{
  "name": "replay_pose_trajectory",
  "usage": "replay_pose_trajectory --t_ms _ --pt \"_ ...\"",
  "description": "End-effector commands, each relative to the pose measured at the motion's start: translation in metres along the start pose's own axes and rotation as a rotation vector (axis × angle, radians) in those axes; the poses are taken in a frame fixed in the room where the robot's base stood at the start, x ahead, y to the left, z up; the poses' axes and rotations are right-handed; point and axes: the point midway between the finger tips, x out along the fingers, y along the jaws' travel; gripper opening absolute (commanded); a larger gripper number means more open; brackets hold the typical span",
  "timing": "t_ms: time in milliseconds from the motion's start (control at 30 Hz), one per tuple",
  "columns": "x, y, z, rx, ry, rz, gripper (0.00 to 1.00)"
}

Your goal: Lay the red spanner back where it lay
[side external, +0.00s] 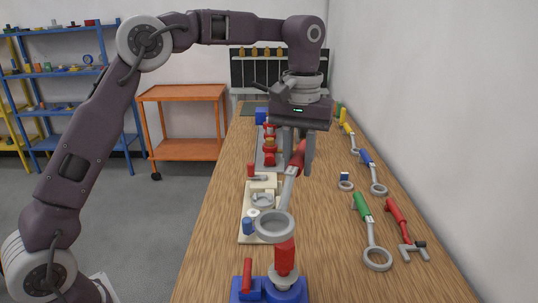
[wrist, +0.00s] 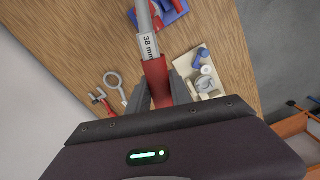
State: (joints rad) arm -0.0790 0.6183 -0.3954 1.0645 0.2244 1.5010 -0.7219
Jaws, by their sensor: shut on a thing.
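The red spanner has a red handle (wrist: 157,82), a grey shaft marked "38 mm" (wrist: 149,45) and a large grey ring end (side external: 275,227). My gripper (side external: 296,165) is shut on the red handle, above the bench. The spanner slants down towards the camera in the side view. Its ring overlaps the top of a red valve (side external: 285,257) on a blue base (side external: 268,290); I cannot tell whether the ring is around the valve or above it. The ring is out of frame in the wrist view.
On the bench's right lie a green-handled ring spanner (side external: 368,230), another red-handled tool with a forked end (side external: 402,228), a blue-handled one (side external: 373,172) and a yellow-handled one (side external: 348,133). A cream valve plate (side external: 246,233) stands left. Bare wood (side external: 328,230) shows between.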

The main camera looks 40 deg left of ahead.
Motion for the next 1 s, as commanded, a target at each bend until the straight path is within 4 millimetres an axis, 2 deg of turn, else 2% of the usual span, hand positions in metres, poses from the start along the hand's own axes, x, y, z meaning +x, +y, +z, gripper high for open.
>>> replay_pose_trajectory --t_ms 33,200,500,667,1000 --pt "0.0 0.015 0.004 -0.067 0.0 0.002 0.0" --pt "0.0 0.057 0.02 -0.327 -0.002 0.003 0.0" --pt "-0.001 0.106 0.049 -0.615 -0.005 0.006 0.0" --pt "0.026 0.102 0.048 -0.611 -0.009 0.002 0.0" --pt "0.12 0.101 0.047 -0.61 -0.012 0.001 0.0"
